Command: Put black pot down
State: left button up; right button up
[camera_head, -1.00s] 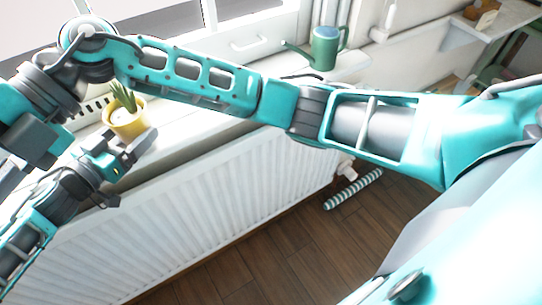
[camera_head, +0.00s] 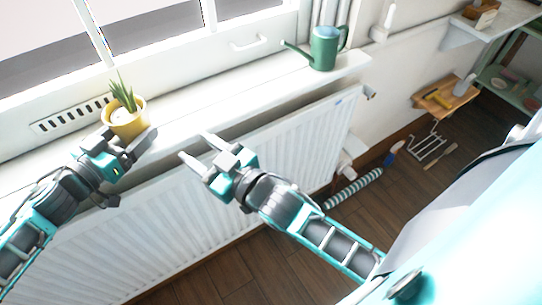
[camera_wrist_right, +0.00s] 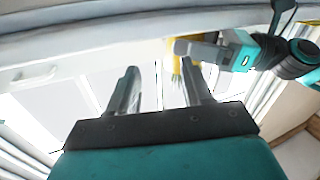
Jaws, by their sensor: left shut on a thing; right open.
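No black pot shows; the pot in view is a yellow pot (camera_head: 128,128) with a spiky green plant. It is upright at the windowsill (camera_head: 185,108), and I cannot tell if its base touches the sill. My left gripper (camera_head: 127,143) is shut on the yellow pot from the front and hides its lower part. My right gripper (camera_head: 200,149) is open and empty, right of the pot, in front of the sill edge. In the right wrist view the yellow pot (camera_wrist_right: 178,49) shows partly behind my left gripper.
A green watering can (camera_head: 324,48) stands at the sill's right end. A white radiator (camera_head: 300,150) is below the sill. A striped roll (camera_head: 354,188) lies on the wooden floor. A wooden shelf (camera_head: 444,95) is at right. The sill between pot and can is clear.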

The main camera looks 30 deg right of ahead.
jog(key=s+d+f+m+g+h, duration=0.1)
jog(key=s+d+f+g+h, duration=0.1)
jog(key=s+f, duration=0.4)
jog(key=s+d+f+m+g+h, duration=0.2)
jog(key=s+d+f+g, duration=0.2)
jog(key=f, duration=0.6)
jog(key=shift+s+d, duration=1.05)
jog(key=shift+r, duration=0.1)
pick_arm(q)
jog(key=o, duration=0.7)
